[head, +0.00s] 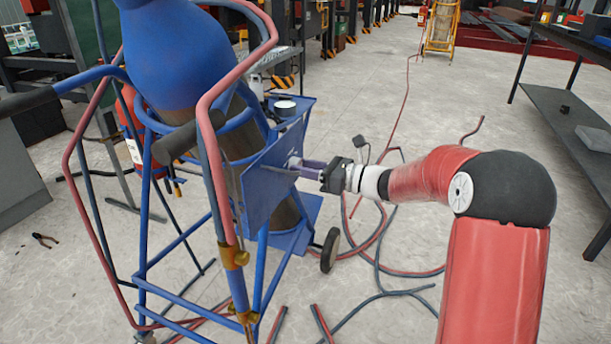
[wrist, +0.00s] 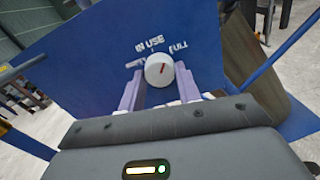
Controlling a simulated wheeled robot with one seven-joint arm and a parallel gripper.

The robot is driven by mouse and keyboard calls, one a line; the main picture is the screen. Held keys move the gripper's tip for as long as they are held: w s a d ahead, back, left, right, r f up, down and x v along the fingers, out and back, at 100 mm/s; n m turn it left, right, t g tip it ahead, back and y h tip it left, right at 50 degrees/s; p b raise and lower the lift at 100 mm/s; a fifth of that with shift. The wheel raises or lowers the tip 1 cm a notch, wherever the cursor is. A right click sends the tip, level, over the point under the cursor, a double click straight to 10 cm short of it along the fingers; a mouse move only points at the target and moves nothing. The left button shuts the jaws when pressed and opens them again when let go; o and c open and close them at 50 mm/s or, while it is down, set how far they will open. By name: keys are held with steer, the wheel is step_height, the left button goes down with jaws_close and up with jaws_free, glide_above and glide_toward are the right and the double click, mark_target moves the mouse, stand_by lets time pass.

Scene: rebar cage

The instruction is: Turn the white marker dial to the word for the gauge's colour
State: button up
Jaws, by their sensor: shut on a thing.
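The white marker dial (wrist: 159,70) is on a blue panel (wrist: 95,55). It has a short red mark that points up and slightly right in the wrist view. Above it are the white words "IN USE" (wrist: 149,43) and "FULL" (wrist: 178,47); a small white mark at its left is unreadable. My gripper (wrist: 160,80) has its purple fingers on either side of the dial, shut on it. In the head view my gripper (head: 302,167) meets the panel (head: 272,175) from the right. A round white-faced gauge (head: 285,104) sits above the panel; its colour reading is too small to tell.
The panel is on a blue cylinder cart (head: 145,230) carrying a large blue cylinder (head: 180,55). A red extinguisher-like bottle (head: 130,125) stands behind it. Red and blue hoses (head: 385,270) lie on the floor. A dark shelf (head: 575,115) is at right.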

steer(key=shift+w+n+b, duration=0.1)
steer(key=shift+n+b, duration=6.4)
steer(key=shift+n, duration=3.2)
steer(key=o, duration=1)
steer(key=shift+r, duration=0.1)
steer(key=shift+d, duration=0.15)
